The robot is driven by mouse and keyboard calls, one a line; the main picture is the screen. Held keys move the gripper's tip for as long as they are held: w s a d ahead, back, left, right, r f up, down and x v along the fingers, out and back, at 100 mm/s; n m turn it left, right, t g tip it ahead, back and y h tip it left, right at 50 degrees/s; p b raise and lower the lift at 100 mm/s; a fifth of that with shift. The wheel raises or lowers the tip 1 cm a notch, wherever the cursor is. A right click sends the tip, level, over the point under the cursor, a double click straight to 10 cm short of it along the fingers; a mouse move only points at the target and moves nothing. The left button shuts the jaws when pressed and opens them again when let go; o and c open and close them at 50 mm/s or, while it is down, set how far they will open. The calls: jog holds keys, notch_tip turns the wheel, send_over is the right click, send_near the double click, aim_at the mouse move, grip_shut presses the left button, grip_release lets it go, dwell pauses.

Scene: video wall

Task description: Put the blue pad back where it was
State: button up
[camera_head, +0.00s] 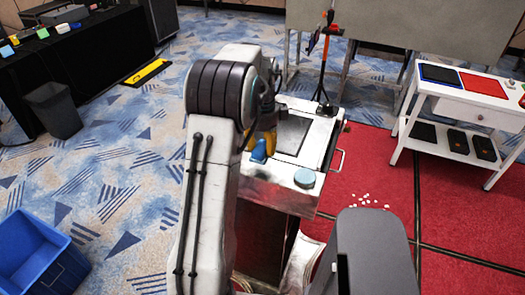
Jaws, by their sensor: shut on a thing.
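My gripper (262,142) is at the left edge of the white cabinet top, partly hidden behind my arm. It is shut on a small blue piece (259,152), which I take for the blue pad. A yellow-orange part shows right beside it. I cannot tell whether the blue piece touches the cabinet top. The white cabinet (280,187) has a dark square panel (292,134) on top. A light blue round disc (304,178) lies at its near right corner.
A white table (455,102) at the right carries a flat blue panel (440,73) and a red one (482,84). A blue bin (35,255) stands at the lower left. Small white bits (366,200) lie on the red floor. An orange-and-black tool (326,50) stands behind the cabinet.

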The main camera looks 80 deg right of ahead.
aim_at(263, 157)
jog(key=shift+a+f+p, duration=0.1)
jog(key=shift+f+p, duration=0.6)
jog(key=shift+p, duration=0.4)
jog(key=shift+f, duration=1.55)
jog(key=shift+f, duration=0.2)
jog(key=o, duration=1.1)
jog(key=shift+r, duration=0.1)
jog(key=shift+c, duration=0.2)
